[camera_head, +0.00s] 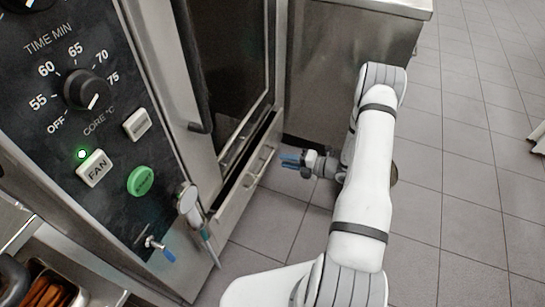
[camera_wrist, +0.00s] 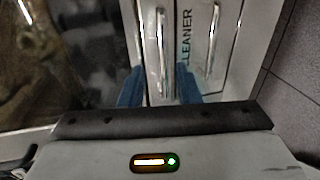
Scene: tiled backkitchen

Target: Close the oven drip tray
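The oven drip tray (camera_head: 238,190) is at the foot of the oven, below its door. It looks like a long narrow metal drawer standing out from the oven front, with a dark gap behind its front and a bar handle (camera_head: 262,160). In the wrist view my gripper (camera_wrist: 160,90) is open and empty. A bright bar handle (camera_wrist: 160,50) appears between the fingers, beyond their tips. Contact cannot be judged there.
The oven control panel (camera_head: 95,110) and tall door handle (camera_head: 192,70) are at left. A corded probe (camera_head: 188,205) hangs by the panel. A steel cabinet (camera_head: 350,60) stands behind my arm. A second handle (camera_wrist: 215,40) sits beside "CLEANER" lettering.

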